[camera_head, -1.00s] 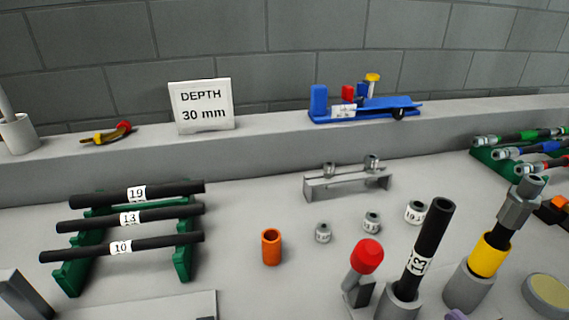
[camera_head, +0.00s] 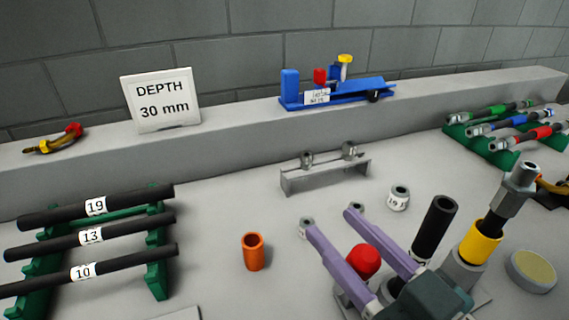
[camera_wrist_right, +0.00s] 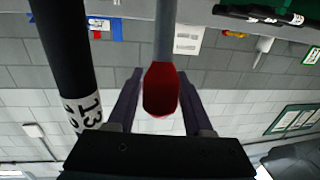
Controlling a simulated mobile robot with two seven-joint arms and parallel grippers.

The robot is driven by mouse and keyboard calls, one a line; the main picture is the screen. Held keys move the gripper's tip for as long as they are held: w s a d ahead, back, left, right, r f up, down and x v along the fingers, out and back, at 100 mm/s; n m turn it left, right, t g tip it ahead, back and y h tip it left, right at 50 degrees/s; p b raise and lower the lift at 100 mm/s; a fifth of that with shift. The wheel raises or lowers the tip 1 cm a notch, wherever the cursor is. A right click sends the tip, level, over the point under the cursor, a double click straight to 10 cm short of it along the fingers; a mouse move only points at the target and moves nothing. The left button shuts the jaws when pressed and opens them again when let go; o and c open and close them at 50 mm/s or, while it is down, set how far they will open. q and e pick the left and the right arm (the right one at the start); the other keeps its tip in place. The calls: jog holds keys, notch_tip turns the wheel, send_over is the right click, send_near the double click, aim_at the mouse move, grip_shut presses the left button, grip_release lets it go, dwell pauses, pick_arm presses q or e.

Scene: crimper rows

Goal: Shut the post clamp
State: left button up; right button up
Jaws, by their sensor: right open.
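The post clamp's red knob (camera_head: 363,261) tops a lever beside the upright black hose (camera_head: 433,228). The clamp's grey base is mostly hidden behind my right gripper (camera_head: 331,218). That gripper has two purple fingers, spread apart, and the red knob shows between them in the head view. In the right wrist view the knob (camera_wrist_right: 161,92) also sits between the fingers, with a gap on each side, on a grey lever (camera_wrist_right: 164,35). The hose labelled 13 (camera_wrist_right: 68,50) stands close to the left there. My left gripper is not in view.
A post with a yellow collar (camera_head: 480,243) stands right of the hose. An orange sleeve (camera_head: 254,251) and a ferrule (camera_head: 398,198) stand nearby. A green rack (camera_head: 157,262) of black hoses is at left. A blue gauge (camera_head: 340,93) sits on the ledge behind.

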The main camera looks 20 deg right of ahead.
jog(key=shift+c, duration=0.3)
grip_shut()
dwell(1.1)
